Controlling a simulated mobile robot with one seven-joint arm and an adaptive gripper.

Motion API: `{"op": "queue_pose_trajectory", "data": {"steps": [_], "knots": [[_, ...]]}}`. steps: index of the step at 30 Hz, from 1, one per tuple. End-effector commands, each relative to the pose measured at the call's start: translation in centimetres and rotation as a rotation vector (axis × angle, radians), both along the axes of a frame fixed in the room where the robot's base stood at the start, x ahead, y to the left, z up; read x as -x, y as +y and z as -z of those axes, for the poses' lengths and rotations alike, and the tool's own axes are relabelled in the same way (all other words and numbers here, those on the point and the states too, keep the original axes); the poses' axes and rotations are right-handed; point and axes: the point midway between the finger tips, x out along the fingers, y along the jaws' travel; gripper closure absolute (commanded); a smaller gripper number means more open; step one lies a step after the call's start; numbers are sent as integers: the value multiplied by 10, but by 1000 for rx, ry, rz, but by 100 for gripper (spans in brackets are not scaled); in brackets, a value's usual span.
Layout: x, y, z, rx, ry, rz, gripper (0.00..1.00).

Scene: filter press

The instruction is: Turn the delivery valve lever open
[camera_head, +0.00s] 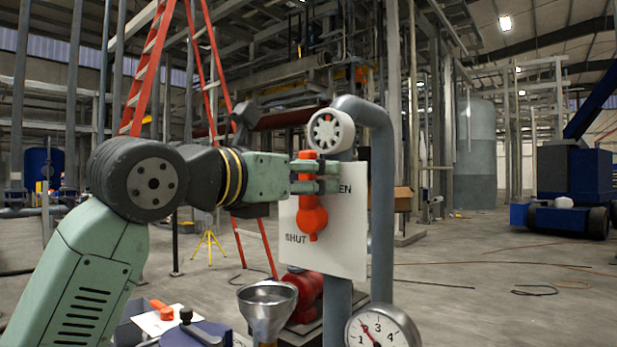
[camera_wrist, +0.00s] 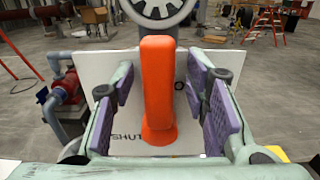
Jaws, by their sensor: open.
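The orange delivery valve lever (camera_head: 311,217) stands upright in front of a white plate (camera_head: 342,248) marked SHUT at lower left and, partly covered, what reads as OPEN at upper right. In the wrist view the lever (camera_wrist: 158,88) rises between the purple finger pads of my gripper (camera_wrist: 160,92), with a gap visible on each side. In the head view my gripper (camera_head: 325,177) is around the lever's upper part. It is open, and its fingers hide part of the lever and the lettering.
A round handwheel (camera_head: 326,131) sits just above the plate. A grey pipe (camera_head: 381,205) runs down on the right. A funnel (camera_head: 267,302) and a gauge (camera_head: 383,329) are below. A red ladder (camera_head: 152,70) stands behind my arm. Open floor lies to the right.

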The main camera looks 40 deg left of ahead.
Motion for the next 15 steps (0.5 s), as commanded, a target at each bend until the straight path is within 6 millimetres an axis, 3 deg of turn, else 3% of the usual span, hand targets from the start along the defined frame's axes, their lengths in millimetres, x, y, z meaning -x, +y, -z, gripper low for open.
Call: {"op": "queue_pose_trajectory", "data": {"steps": [7,15], "knots": [[12,0,0,2,-1,-2,58],[67,-6,0,0,-2,-4,58]]}}
